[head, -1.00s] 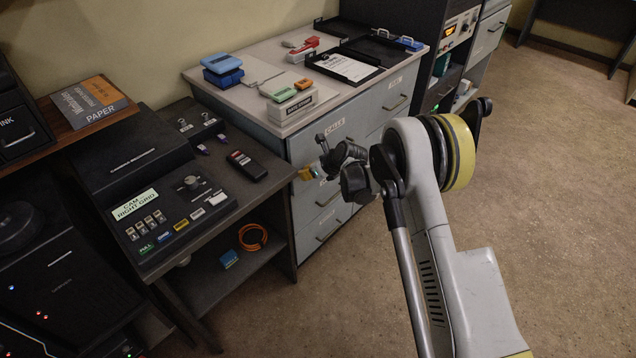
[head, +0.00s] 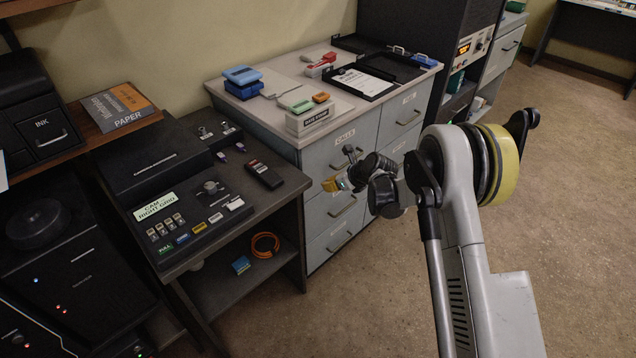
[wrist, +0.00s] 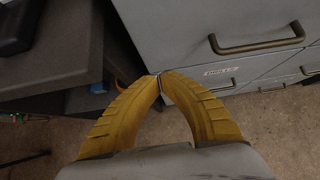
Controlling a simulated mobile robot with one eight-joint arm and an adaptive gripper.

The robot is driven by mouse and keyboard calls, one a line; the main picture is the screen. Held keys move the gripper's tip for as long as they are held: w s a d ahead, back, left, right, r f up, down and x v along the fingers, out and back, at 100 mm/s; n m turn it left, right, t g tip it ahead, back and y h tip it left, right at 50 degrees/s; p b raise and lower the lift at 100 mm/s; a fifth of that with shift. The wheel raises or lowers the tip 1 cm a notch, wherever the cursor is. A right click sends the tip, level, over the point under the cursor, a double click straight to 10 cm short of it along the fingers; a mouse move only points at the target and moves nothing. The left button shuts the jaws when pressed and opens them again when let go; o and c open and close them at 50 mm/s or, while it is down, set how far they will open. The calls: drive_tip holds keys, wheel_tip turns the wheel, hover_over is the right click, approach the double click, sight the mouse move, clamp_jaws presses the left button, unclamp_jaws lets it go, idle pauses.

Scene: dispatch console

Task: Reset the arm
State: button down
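My arm (head: 464,200) reaches in from the lower right of the head view, bent at a yellow-banded joint. My gripper (head: 330,184) is folded back to the left, in front of the grey drawer cabinet (head: 372,127). In the wrist view its two yellow ribbed fingers (wrist: 160,76) meet at their tips. Nothing shows between them, only floor. The gripper looks shut and empty. A cabinet drawer handle (wrist: 255,45) is close by at the upper right of the wrist view.
A dark desk (head: 285,188) with a control console (head: 190,222) stands left of the gripper. Its lower shelf holds an orange cable coil (head: 265,245) and a small blue item (head: 241,265). A black equipment rack (head: 420,35) stands behind. Open floor (head: 575,180) lies at right.

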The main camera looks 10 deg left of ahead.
drive_tip(key=s+d+r+n+h+p, duration=0.1)
drive_tip(key=s+d+r+n, duration=0.35)
drive_tip(key=r, duration=0.45)
drive_tip(key=s+d+r+n+h, duration=0.1)
drive_tip(key=s+d+r+n, duration=0.2)
drive_tip(key=s+d+r, duration=0.4)
drive_tip(key=s+d+r+n+h+p, duration=0.1)
drive_tip(key=s+d+r+n, duration=0.25)
drive_tip(key=r, duration=0.65)
drive_tip(key=s+d+r+n+h, duration=0.1)
drive_tip(key=s+d+n, duration=0.2)
drive_tip(key=s+n, duration=0.2)
drive_tip(key=s+d+n+t+h, duration=0.1)
drive_tip(key=s+d+n, duration=0.3)
drive_tip(key=s, duration=0.8)
drive_tip(key=s+d+r+n+h, duration=0.1)
drive_tip(key=s+d+n, duration=0.3)
drive_tip(key=s, duration=0.4)
drive_tip(key=shift+s+d+r+n+h, duration=0.15)
drive_tip(key=shift+d+r+n+h, duration=0.15)
drive_tip(key=shift+n+h, duration=0.35)
drive_tip(key=shift+t, duration=0.3)
